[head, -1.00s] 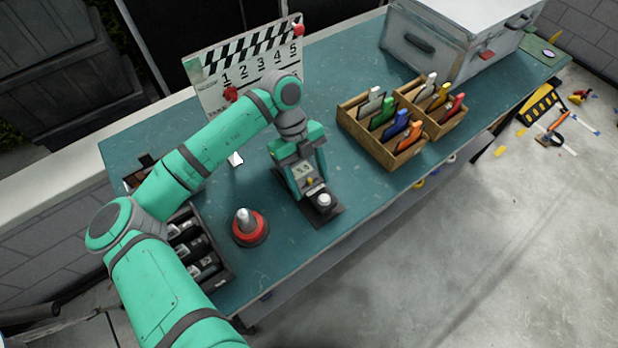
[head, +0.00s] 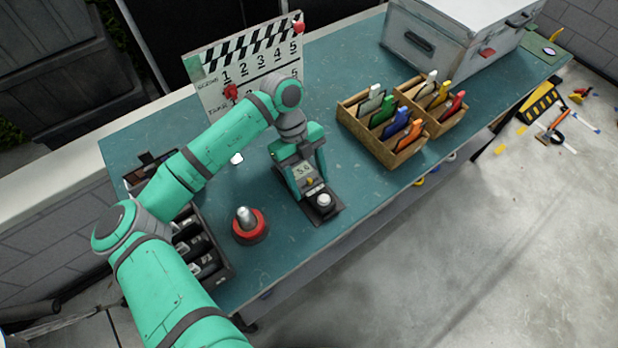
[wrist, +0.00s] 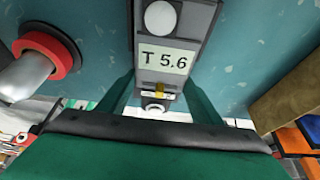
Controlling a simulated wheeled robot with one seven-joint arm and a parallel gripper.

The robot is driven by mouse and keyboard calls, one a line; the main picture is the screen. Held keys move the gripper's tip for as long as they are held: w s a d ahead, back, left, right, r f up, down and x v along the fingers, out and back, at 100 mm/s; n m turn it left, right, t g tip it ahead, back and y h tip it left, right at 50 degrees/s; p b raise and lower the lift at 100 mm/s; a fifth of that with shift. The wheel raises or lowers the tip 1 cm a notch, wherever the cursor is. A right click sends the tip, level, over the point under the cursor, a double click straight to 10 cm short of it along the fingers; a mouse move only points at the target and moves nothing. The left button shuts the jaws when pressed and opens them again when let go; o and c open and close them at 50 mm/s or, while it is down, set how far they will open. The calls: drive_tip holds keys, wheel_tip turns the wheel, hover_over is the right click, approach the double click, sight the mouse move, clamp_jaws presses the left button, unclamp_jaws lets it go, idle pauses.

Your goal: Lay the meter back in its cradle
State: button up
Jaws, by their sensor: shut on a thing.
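The meter (head: 304,171) is a grey handheld body with a pale display and a white dome at its near end. In the wrist view the meter (wrist: 167,60) reads "T 5.6" and has a small yellow button. My gripper (head: 307,177) is shut on the meter's sides; in the wrist view its green fingers (wrist: 160,97) stand on either side of it. The dark cradle (head: 331,213) lies flat on the table under the meter, showing around its dome end. The meter lines up with the cradle, but I cannot tell whether it rests fully in it.
A red-ringed stand with a metal knob (head: 249,227) is close left on the teal table (head: 285,262). A dark tray (head: 222,262) lies under my arm. Wooden boxes of coloured cards (head: 390,158) stand right, a clapperboard (head: 215,95) behind, a metal case (head: 440,55) far right.

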sight(300, 171)
drive_tip(key=shift+f, duration=0.25)
drive_tip(key=o, duration=1.5)
drive_tip(key=shift+f, duration=0.1)
drive_tip(key=v, duration=1.1)
drive_tip(key=shift+s, duration=0.1)
drive_tip(key=shift+d, duration=0.1)
